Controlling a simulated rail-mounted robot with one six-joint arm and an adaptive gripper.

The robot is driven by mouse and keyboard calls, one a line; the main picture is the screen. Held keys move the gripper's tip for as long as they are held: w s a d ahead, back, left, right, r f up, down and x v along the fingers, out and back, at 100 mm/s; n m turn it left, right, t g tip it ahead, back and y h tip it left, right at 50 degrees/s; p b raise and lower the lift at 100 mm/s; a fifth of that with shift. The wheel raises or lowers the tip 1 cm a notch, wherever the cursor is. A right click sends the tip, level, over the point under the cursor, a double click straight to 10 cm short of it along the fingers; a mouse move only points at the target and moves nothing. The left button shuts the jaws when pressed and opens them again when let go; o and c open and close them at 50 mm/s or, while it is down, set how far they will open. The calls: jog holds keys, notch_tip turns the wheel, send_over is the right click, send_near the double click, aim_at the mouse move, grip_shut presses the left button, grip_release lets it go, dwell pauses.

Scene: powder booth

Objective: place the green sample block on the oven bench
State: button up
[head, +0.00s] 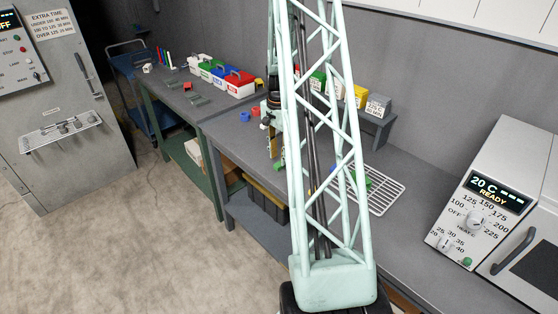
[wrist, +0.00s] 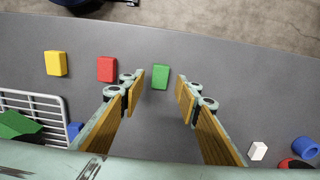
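The green sample block (wrist: 160,77) lies flat on the grey bench in the wrist view, framed between the fingertips of my gripper (wrist: 160,88). My gripper is open, with a clear gap on each side of the block, and holds nothing. I cannot tell its height above the bench. In the head view my gripper (head: 273,128) is over the grey bench (head: 420,248), partly hidden by my lattice arm. A boxy unit (head: 488,205) with dials and a "20 C READY" display stands on that bench's right end.
A red block (wrist: 107,69) and a yellow block (wrist: 56,63) lie left of the green one. A wire rack (head: 388,192) holds a green piece (wrist: 20,125). A small white block (wrist: 258,150) and a blue cup (wrist: 305,147) lie right. Colored bins (head: 233,84) line the left table.

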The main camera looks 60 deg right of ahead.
aim_at(279, 164)
notch_tip(279, 164, up, 9)
jog(key=shift+f, duration=0.15)
dwell(0.4)
dwell(0.6)
